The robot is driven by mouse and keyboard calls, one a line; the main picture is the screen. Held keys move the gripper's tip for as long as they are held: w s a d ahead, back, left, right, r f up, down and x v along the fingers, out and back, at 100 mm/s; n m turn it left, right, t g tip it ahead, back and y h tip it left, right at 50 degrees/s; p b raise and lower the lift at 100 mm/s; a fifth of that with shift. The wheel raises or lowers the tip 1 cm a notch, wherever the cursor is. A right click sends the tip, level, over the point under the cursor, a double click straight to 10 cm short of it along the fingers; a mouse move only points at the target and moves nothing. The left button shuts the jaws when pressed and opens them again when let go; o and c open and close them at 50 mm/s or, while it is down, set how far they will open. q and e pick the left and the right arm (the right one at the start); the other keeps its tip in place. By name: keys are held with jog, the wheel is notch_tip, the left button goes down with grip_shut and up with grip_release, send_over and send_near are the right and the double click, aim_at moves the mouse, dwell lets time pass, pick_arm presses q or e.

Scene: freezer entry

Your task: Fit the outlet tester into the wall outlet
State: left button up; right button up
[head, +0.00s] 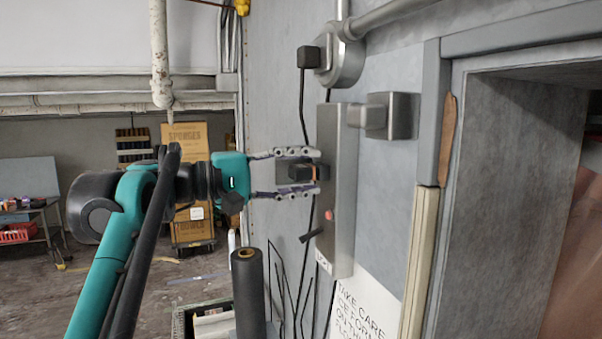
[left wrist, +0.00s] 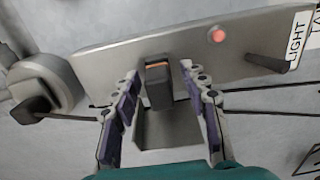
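The outlet tester, a small black block with an orange band (head: 308,173), is at the face of the tall grey metal panel (head: 343,220). In the left wrist view the tester (left wrist: 158,88) stands against this panel (left wrist: 110,62). The outlet face behind it is hidden, so I cannot tell how far it is seated. My left gripper (head: 318,171) is open, one finger above and one below the tester in the head view. In the left wrist view its fingers (left wrist: 160,72) flank the tester with small gaps. My right gripper is not in view.
A red light (head: 329,214) and a black lever (head: 312,235) are low on the panel. A round grey fitting with a black plug (head: 308,57) is above. Black cables hang along the wall. A dark roll (head: 248,290) stands below; the doorway frame is at right.

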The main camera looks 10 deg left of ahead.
aim_at(291, 173)
pick_arm(q)
jog(key=o, duration=0.6)
jog(key=shift+a, duration=0.1)
jog(key=shift+s, duration=0.1)
jog(key=shift+a, duration=0.1)
jog(key=shift+v, duration=3.4)
jog(key=v, duration=1.2)
jog(key=shift+s, duration=0.1)
